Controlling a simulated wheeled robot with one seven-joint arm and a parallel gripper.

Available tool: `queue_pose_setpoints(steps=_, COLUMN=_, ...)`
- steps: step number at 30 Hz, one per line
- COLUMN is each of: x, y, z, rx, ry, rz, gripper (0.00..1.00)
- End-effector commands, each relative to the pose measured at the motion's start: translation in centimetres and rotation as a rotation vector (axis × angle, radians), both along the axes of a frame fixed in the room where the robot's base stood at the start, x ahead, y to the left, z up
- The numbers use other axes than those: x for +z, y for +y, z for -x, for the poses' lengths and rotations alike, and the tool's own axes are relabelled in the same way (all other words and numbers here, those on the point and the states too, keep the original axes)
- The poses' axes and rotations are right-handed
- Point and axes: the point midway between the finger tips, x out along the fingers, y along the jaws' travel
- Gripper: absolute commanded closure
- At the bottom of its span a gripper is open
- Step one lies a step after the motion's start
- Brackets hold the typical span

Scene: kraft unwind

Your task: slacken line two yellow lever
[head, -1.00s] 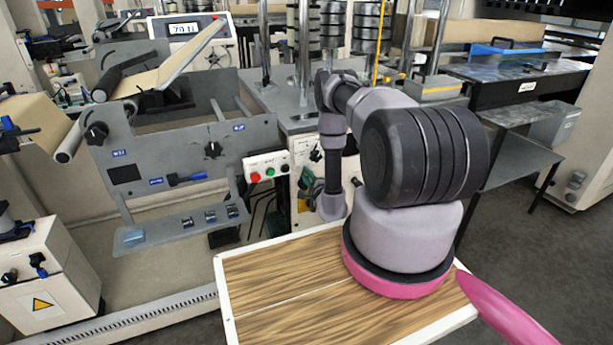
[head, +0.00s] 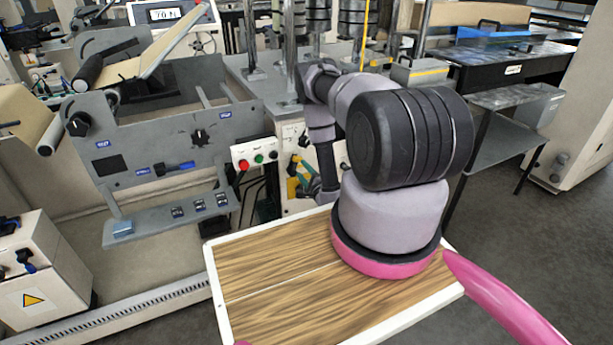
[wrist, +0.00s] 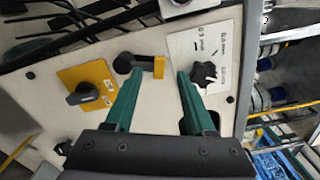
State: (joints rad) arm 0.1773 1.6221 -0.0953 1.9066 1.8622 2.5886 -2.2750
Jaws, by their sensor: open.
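The yellow lever shows in the wrist view as a short black handle with a yellow tip (wrist: 159,67), mounted on a pale panel (wrist: 50,115). The handle points to the right from its round black pivot. My gripper (wrist: 161,73) has two green fingers, spread apart and empty. Whether that finger touches the handle I cannot tell. In the head view the fingers and lever are small and partly hidden by my arm.
In the wrist view, a black rotary knob (wrist: 84,94) on a yellow plate sits left of the lever. Another black knob (wrist: 204,73) on a white label sits close to the right finger. In the head view, a button box (head: 254,155) is left of my arm.

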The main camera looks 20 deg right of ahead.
Motion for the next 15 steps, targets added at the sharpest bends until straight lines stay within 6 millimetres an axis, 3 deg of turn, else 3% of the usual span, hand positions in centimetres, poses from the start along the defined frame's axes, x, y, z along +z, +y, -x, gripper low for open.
queue_pose_setpoints(steps=6, x=0.0, y=0.0, z=2.5, rx=0.002, ry=0.0, rz=0.0, gripper=0.45)
queue_pose_setpoints(steps=15, x=0.0, y=-0.1, z=3.3, rx=-0.001, ry=0.003, rz=-0.001, gripper=0.45)
